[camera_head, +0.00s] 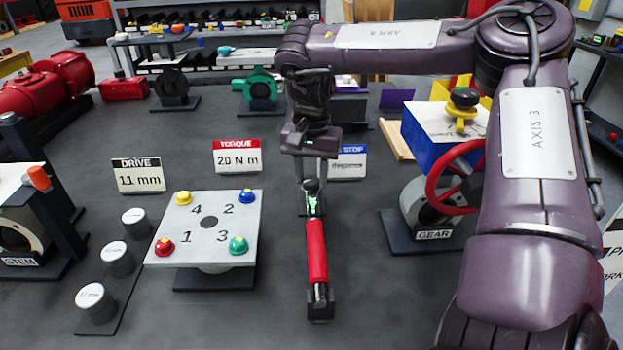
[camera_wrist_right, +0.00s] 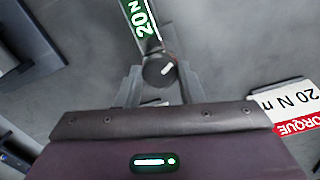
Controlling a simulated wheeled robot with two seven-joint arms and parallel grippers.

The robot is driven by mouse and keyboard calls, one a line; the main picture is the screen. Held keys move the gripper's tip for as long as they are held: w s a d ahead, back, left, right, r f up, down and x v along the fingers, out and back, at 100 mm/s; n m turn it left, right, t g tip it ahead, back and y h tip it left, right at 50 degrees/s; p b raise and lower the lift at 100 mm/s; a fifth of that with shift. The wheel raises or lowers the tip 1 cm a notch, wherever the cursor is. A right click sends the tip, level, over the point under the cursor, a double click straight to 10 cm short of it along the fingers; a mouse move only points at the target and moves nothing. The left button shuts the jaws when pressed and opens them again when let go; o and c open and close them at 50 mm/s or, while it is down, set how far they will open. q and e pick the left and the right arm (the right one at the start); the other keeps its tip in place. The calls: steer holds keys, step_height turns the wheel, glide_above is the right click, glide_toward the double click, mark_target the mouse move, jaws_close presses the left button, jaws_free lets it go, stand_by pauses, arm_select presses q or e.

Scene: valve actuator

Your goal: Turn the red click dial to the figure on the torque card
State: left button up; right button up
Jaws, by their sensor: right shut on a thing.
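The torque card (camera_head: 237,157) has a red TORQUE band and reads 20 N m; part of it shows in the right wrist view (camera_wrist_right: 290,103). A wrench with a red handle (camera_head: 316,250) lies in line with my right gripper (camera_head: 311,182), with a green scale near its far end. In the right wrist view that green scale (camera_wrist_right: 142,28) reads 20 N. A round dark knob (camera_wrist_right: 160,70) with a white mark sits between the fingers of my right gripper (camera_wrist_right: 160,82), which is shut on it. The knob looks dark, not red, there. My left gripper is out of view.
A plate with four coloured knobs (camera_head: 208,258) stands left of the wrench. The DRIVE card (camera_head: 138,176) reads 11 mm. The STOP card (camera_head: 348,163) is just right of my gripper. A red handwheel (camera_head: 437,190) on the GEAR unit stands further right.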

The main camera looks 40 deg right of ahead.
mark_target(311, 180)
steer(key=o, duration=1)
step_height(311, 180, up, 8)
steer(key=shift+f, duration=0.1)
stand_by(0.4)
